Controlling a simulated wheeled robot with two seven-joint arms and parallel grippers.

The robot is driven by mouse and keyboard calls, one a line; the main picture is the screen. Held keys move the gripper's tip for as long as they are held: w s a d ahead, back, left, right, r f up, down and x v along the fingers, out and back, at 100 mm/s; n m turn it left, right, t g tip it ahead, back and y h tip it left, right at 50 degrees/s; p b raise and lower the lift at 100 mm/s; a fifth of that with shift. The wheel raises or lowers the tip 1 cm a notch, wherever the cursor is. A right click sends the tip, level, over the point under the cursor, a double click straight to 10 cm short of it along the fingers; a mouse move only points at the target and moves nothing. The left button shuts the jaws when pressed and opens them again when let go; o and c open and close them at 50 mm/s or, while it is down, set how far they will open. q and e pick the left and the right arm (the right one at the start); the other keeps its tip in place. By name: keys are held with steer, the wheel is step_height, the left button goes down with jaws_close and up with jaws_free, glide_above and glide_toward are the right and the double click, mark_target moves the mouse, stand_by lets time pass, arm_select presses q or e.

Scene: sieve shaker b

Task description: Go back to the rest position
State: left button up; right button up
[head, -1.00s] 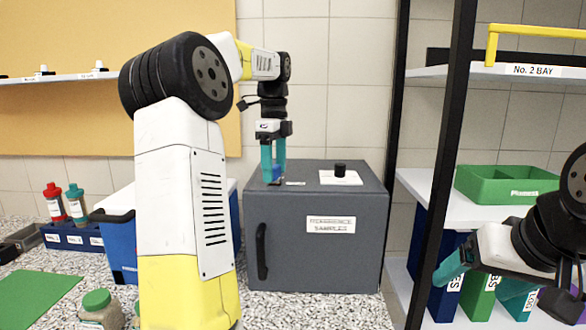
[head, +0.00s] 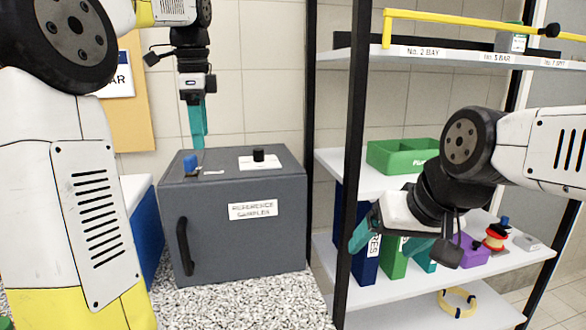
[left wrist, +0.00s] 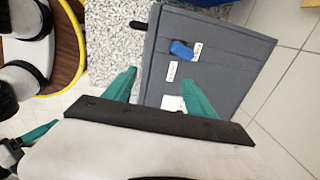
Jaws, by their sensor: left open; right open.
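My left gripper (head: 197,125) is open and empty. It hangs pointing down above the back of the grey cabinet (head: 290,215). In the left wrist view its teal fingers (left wrist: 160,90) are spread apart with nothing between them. A small blue object (head: 190,162) lies on top of the cabinet, apart from the fingers; it also shows in the left wrist view (left wrist: 181,50). My right gripper (head: 400,245) is open at the right, in front of the shelf rack, with its teal fingers apart. Nothing shows between them.
A black rack post (head: 357,130) stands between the cabinet and the shelves. A green bin (head: 400,155) and upright binders (head: 366,240) are on the shelves near my right arm. A white card with a black knob (head: 258,155) sits on the cabinet. The speckled counter (head: 240,305) before it is clear.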

arm_select(q)
steer(key=s+d+f+n+t+h, duration=0.1)
steer(key=s+d+f+n+t, duration=0.1)
steer(key=s+d+f+n, duration=0.2)
steer(key=s+d+f+n+t+h, duration=0.1)
steer(key=s+d+f+n, duration=0.3)
steer(key=s+f+n, duration=0.6)
steer(key=s+f+t, duration=0.1)
steer(key=s, duration=0.5)
steer(key=shift+s+d+n+t+h, duration=0.15)
steer(key=shift+d+n+t+h, duration=0.15)
steer(key=shift+n+t, duration=0.1)
